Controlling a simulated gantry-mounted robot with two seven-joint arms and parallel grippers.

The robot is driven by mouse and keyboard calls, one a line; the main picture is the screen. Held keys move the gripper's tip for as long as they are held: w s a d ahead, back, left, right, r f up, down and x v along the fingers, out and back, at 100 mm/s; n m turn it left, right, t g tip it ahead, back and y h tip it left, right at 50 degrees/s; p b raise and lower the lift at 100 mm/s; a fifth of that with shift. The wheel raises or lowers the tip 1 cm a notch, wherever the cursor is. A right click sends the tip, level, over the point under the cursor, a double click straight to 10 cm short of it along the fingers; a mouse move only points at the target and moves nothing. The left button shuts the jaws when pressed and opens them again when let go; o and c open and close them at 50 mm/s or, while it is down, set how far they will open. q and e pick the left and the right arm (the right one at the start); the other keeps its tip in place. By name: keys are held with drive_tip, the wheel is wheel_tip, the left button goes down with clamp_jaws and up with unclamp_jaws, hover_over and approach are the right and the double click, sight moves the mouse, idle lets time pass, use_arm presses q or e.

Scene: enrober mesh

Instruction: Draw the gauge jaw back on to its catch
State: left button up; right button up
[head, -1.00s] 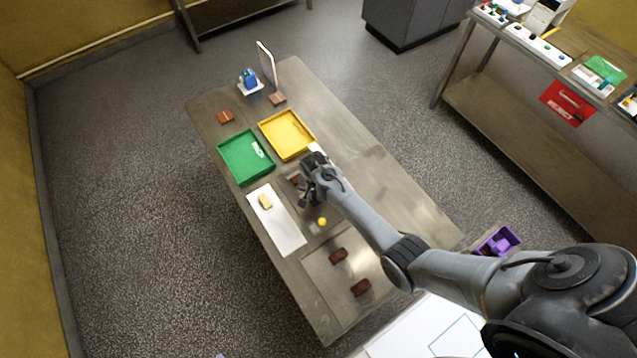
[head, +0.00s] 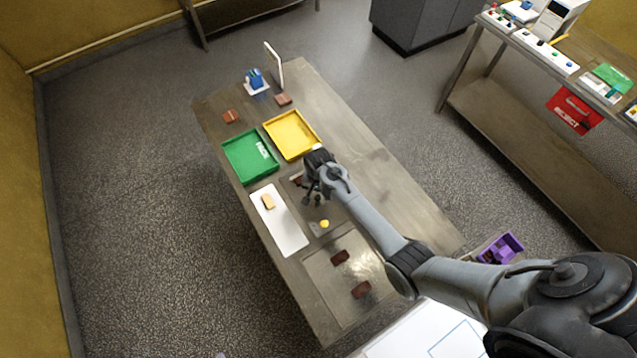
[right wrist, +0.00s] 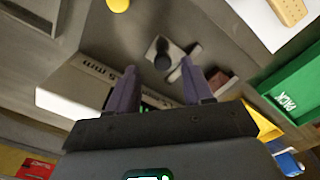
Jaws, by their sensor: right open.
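My right gripper (head: 312,198) is open above the gauge on the steel table, with nothing between its fingers. In the right wrist view its two fingers (right wrist: 158,68) point at a small pale metal piece with a dark round knob (right wrist: 163,62), which looks like the gauge jaw. The knob appears between the fingertips; I cannot tell how far below them it is. A gauge body with scale marks (right wrist: 95,80) lies to its left, partly behind a finger. A yellow knob (head: 324,224) sits nearby and shows in the wrist view (right wrist: 118,5). The catch is not distinguishable. My left gripper is not in view.
A green tray (head: 232,165) marked PACK and a yellow tray (head: 305,127) stand beyond the gauge. A white board (head: 290,238) with a tan bar (head: 268,201) lies left. Dark brown blocks (head: 340,257) lie on a plate at the near end. The table's right side is clear.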

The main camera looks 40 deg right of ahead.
sight(319, 198)
wheel_tip(319, 198, up, 8)
idle(0.4)
idle(0.3)
